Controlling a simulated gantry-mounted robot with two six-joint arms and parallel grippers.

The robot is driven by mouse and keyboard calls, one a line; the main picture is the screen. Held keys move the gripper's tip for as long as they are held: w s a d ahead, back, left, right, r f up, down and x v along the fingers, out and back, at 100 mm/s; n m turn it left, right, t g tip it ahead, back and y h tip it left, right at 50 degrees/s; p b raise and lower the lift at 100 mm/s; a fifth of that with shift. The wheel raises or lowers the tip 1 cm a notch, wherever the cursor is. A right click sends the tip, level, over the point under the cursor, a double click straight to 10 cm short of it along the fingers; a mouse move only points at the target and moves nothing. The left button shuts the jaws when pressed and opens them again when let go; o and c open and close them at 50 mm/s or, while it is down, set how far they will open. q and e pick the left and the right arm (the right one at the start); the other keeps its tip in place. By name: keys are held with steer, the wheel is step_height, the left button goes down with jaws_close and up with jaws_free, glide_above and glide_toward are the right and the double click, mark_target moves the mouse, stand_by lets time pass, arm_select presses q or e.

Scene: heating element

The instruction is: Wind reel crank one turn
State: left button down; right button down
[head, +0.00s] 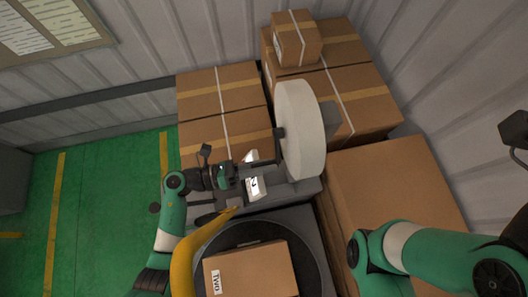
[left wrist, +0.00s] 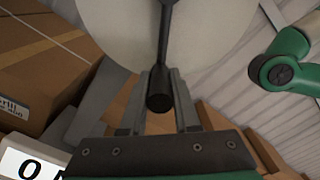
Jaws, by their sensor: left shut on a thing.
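The reel (head: 304,130) is a large white disc standing upright on a grey base; its face fills the top of the left wrist view (left wrist: 110,25). A dark crank arm runs from its hub down to a dark crank handle (head: 262,162). My left gripper (head: 248,166) reaches in from the left and is shut on this handle. In the left wrist view, the round end of the handle (left wrist: 160,98) lies between the two grey fingers, with the crank arm pointing up. My right arm (head: 420,255) is at the right; its gripper fingers are out of frame.
Taped cardboard boxes (head: 222,95) stand behind the reel, with another large box (head: 390,185) to its right. A small white display (head: 256,187) sits below the handle. A box labelled "Two" (head: 250,270) lies on a round dark plate in front. Green floor (head: 105,215) is open at left.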

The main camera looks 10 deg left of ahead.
arm_select(q)
steer(key=shift+s+d+r+n, duration=0.1)
steer(key=shift+s+r+n, duration=0.1)
steer(key=shift+n, duration=0.1)
steer(key=c, duration=0.7)
jaws_free()
steer(key=shift+o, duration=0.2)
steer(key=b+v, duration=0.1)
steer(key=v, duration=1)
steer(key=shift+a+b, duration=0.35)
